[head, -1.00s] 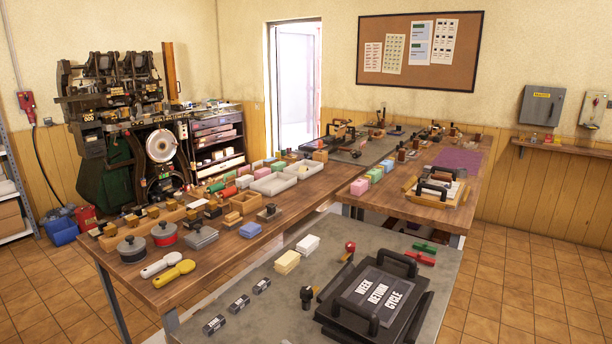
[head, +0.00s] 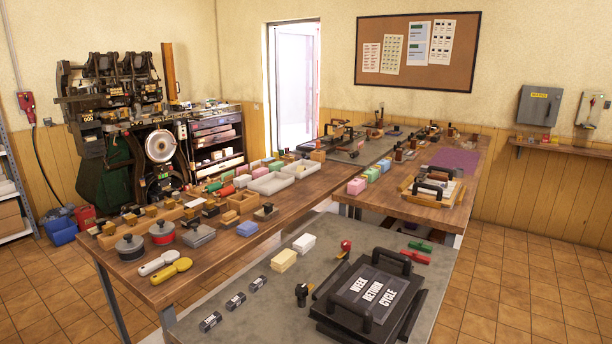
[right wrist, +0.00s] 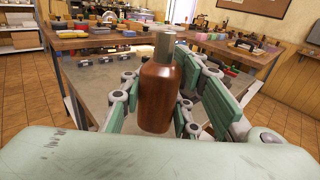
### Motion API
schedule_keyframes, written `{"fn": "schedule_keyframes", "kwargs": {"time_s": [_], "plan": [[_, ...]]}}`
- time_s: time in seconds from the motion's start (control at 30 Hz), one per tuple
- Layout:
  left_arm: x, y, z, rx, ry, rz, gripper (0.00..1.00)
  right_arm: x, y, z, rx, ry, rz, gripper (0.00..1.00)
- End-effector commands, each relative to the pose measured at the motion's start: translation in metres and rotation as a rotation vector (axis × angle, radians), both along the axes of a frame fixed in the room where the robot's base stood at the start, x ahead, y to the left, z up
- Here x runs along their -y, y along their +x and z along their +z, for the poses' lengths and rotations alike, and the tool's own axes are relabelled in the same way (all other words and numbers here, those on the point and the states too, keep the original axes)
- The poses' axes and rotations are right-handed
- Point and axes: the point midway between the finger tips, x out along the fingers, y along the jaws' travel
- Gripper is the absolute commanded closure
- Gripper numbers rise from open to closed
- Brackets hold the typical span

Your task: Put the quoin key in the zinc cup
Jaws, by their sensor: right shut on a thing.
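My right gripper (right wrist: 168,100) shows in the right wrist view, with its green-padded fingers on either side of a brown, bottle-shaped handle with a grey metal end, which I take to be the quoin key (right wrist: 158,92). It is shut on this piece, which stands nearly upright in the picture with its metal end up. The floor and the grey table show behind it. Neither gripper shows in the head view, and my left gripper is not in view at all. I cannot pick out the zinc cup with certainty in either view.
The wooden bench (head: 207,265) behind is crowded with lidded pots (head: 130,248), trays and a yellow scoop (head: 172,271).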

Motion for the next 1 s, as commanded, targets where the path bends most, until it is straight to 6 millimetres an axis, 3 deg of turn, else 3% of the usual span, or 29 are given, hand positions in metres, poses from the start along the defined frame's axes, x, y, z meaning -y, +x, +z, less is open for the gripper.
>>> {"fn": "schedule_keyframes", "kwargs": {"time_s": [0.1, 0.27, 1.0], "plan": [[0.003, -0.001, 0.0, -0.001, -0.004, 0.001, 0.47, 0.035, -0.013, -0.009, -0.004, -0.003, -0.129, 1.0], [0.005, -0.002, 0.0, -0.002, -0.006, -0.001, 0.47, 0.062, -0.021, -0.013, 0.001, -0.003, -0.229, 1.0], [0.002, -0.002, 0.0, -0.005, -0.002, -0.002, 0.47, 0.059, -0.019, -0.012, 0.004, 0.001, -0.22, 1.0]]}}
